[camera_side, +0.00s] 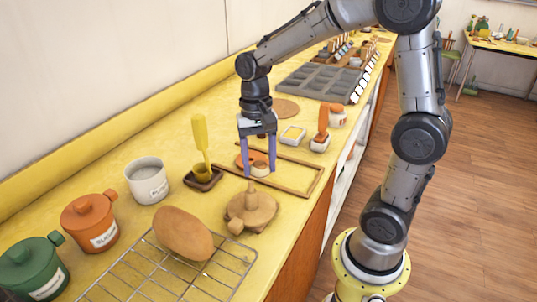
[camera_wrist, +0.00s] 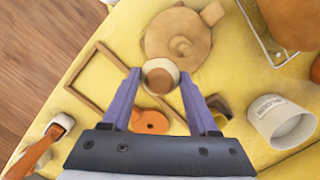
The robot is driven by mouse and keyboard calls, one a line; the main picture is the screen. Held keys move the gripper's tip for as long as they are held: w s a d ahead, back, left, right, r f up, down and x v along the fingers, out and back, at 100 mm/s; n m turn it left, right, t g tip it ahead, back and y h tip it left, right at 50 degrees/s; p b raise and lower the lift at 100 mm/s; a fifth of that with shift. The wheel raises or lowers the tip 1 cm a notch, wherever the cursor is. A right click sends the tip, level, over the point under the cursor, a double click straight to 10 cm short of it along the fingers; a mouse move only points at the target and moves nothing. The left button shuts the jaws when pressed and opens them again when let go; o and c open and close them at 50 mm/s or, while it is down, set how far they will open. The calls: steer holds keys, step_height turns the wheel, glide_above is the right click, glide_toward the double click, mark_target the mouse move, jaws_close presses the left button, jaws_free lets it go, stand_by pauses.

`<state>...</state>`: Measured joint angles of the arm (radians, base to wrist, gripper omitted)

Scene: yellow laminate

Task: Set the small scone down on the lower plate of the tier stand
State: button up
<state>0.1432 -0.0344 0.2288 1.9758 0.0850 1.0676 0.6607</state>
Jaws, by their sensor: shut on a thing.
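My gripper (camera_side: 260,170) points down with its two purple fingers on either side of a small round scone (camera_side: 260,169), low over the counter. In the wrist view the scone (camera_wrist: 160,76) has a brown top and cream rim and sits between the fingertips (camera_wrist: 159,78). I cannot tell whether it touches the surface below. A tan round piece with a raised knob, seemingly the tier stand (camera_side: 262,213), stands in front of my gripper; it also shows in the wrist view (camera_wrist: 160,38). Its separate plates are hard to make out.
A thin wooden frame (camera_side: 302,193) and an orange disc (camera_side: 243,160) lie by my gripper. A dark tray with a yellow-handled tool (camera_side: 199,135) and a white pot (camera_side: 147,180) are left. A brown loaf (camera_side: 183,234) rests on a wire rack (camera_side: 235,265) nearer the camera.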

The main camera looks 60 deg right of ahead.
mark_target(260, 179)
steer(key=shift+f, duration=2.4)
steer(key=shift+f, duration=0.6)
steer(key=o, duration=0.7)
steer(key=o, duration=0.3)
steer(key=o, duration=0.5)
steer(key=shift+c, duration=0.2)
